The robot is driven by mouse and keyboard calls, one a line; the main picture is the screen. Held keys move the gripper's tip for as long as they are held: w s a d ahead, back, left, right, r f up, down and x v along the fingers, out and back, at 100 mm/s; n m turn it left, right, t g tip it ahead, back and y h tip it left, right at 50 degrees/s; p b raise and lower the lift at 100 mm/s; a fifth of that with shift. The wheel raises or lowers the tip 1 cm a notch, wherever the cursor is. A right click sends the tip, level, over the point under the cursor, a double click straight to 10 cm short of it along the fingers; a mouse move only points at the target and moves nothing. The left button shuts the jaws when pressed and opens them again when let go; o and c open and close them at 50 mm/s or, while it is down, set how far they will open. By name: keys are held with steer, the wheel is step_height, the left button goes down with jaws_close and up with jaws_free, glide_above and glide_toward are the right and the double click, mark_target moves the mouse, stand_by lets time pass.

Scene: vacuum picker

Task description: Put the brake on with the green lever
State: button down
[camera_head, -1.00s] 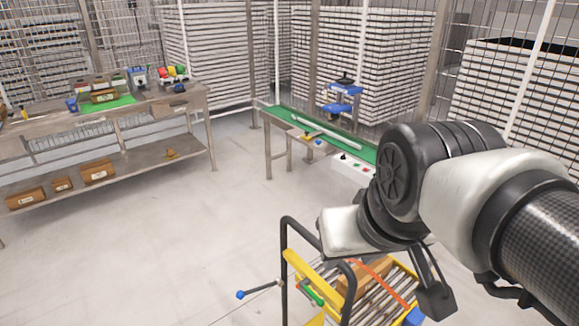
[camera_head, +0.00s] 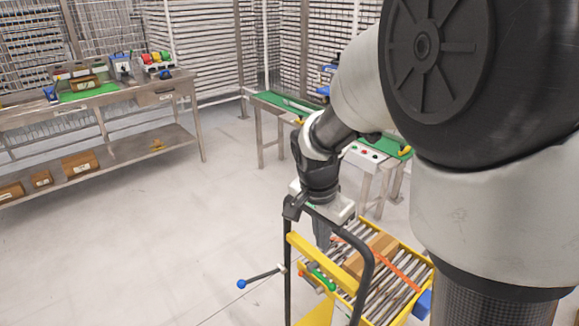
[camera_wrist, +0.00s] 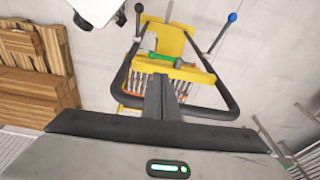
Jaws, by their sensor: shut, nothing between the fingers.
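The green lever (camera_head: 322,281) is on the handle end of a yellow roller cart (camera_head: 312,247), just below the yellow crossbar. It also shows in the wrist view (camera_wrist: 165,60), lying nearly crosswise at the yellow end of the cart. My gripper (camera_head: 323,240) points down above the cart's handle end, close to the black handle loop (camera_head: 364,262). In the wrist view its dark fingers (camera_wrist: 163,82) are together and empty. They appear above and apart from the green lever; the exact gap is hard to tell.
A rod with a blue knob (camera_head: 242,284) sticks out left of the cart, and a red knob (camera_head: 302,273) sits beside the green lever. A green conveyor (camera_head: 285,103) stands behind; the floor at left is clear.

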mark_target(325, 279)
steer(key=f, duration=0.1)
steer(key=w+f+m, duration=0.1)
steer(key=shift+w+f, duration=0.1)
steer(key=shift+f, duration=0.2)
steer(key=shift+f, duration=0.1)
steer(key=f, duration=0.4)
steer(key=w+d+f+b, duration=0.1)
steer(key=f, duration=0.4)
steer(key=d+f+b, duration=0.1)
steer(key=f, duration=0.3)
steer(key=shift+w+d+f, duration=0.1)
steer(key=shift+w+f, duration=0.15)
steer(key=shift+w, duration=0.05)
steer(key=shift+w+f+b, duration=0.1)
steer(key=shift+f+b, duration=0.05)
steer(key=shift+b, duration=0.2)
